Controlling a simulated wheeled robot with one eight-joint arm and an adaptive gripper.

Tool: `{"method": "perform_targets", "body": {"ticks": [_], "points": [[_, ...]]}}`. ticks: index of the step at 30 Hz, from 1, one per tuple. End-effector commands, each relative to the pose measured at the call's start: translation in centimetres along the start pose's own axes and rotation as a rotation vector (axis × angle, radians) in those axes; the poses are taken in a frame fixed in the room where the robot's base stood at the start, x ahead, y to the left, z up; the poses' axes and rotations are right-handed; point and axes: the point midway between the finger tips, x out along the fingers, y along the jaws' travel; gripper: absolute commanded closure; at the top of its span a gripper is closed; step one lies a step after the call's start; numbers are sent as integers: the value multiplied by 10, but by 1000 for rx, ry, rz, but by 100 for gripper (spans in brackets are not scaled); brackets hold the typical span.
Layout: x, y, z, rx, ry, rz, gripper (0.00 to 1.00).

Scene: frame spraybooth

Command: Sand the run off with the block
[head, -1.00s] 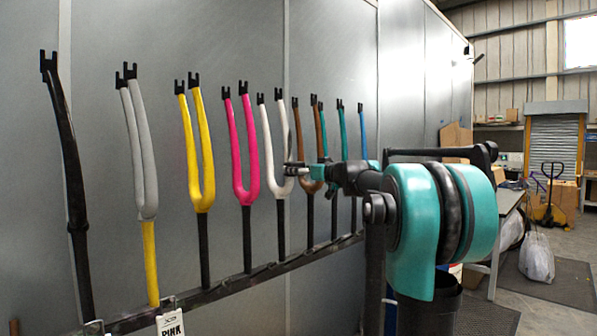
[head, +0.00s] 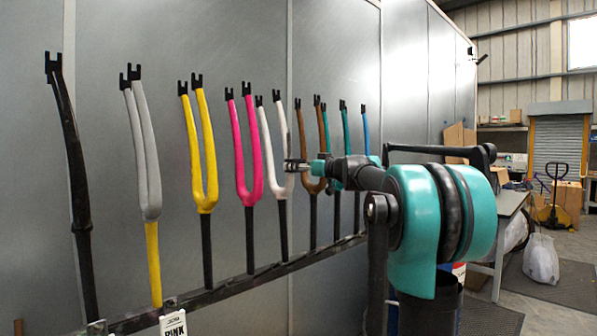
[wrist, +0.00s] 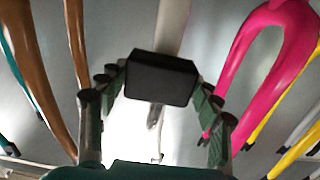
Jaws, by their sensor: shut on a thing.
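My gripper (wrist: 157,110) is shut on a dark, box-shaped sanding block (wrist: 160,78), held between its fingertips. In the head view my gripper (head: 297,166) is small, at the white fork (head: 268,140), and partly hides it. In the wrist view the block is in front of the white fork (wrist: 172,28) and covers part of it. I cannot tell whether block and fork touch. A narrow greyish mark shows below the block in the wrist view. I cannot tell whether it is the run.
A pink fork (head: 238,150) and a brown fork (head: 304,150) hang close on either side of the white one. Yellow, grey, black, teal and blue forks share the long dark rail (head: 235,286) along the metal wall. A bench (head: 508,208) stands at right.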

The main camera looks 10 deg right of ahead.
Motion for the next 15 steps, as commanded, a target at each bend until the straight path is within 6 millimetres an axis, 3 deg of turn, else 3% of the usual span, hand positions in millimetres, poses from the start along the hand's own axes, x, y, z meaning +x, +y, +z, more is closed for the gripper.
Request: {"method": "perform_targets", "body": {"ticks": [6, 15], "points": [[0, 0, -18, 0, 0, 0, 59], [0, 0, -29, 0, 0, 0, 59]]}}
